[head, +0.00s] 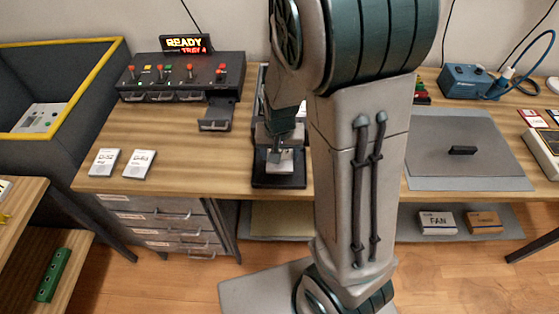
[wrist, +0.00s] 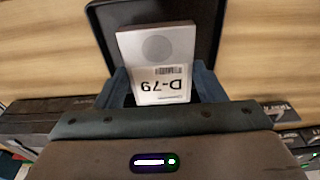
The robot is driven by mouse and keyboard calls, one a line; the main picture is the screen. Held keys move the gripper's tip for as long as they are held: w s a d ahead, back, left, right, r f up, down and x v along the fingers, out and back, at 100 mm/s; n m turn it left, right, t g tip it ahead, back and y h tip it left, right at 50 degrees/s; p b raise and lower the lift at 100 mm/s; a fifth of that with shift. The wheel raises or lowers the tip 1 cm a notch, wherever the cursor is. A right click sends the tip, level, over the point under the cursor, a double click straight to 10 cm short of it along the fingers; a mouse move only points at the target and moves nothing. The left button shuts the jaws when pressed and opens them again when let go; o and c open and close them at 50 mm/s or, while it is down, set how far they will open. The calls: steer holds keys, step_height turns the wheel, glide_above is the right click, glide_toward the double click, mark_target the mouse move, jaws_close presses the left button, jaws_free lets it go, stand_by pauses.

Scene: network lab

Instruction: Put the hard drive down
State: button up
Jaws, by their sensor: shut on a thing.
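In the head view the hard drive (head: 280,166) shows below my gripper (head: 281,150), over a black tray (head: 278,182) on the wooden bench. The tray (wrist: 101,30) lies behind the drive in the wrist view. I cannot tell whether the drive touches the tray floor. My arm hides part of the tray's surroundings.
Two small white-labelled items (head: 121,163) lie on the bench at left. A black switch panel (head: 180,77) with a READY sign stands behind them, with a small drawer (head: 217,119) sticking out. Bare wood (head: 215,160) is left of the tray.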

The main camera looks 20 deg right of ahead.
steer(key=shift+f, duration=2)
steer(key=shift+f+b, duration=0.1)
steer(key=shift+b, duration=0.2)
steer(key=shift+f, duration=0.2)
steer(key=o, duration=1.1)
steer(key=shift+r, duration=0.1)
steer(key=shift+r, duration=0.1)
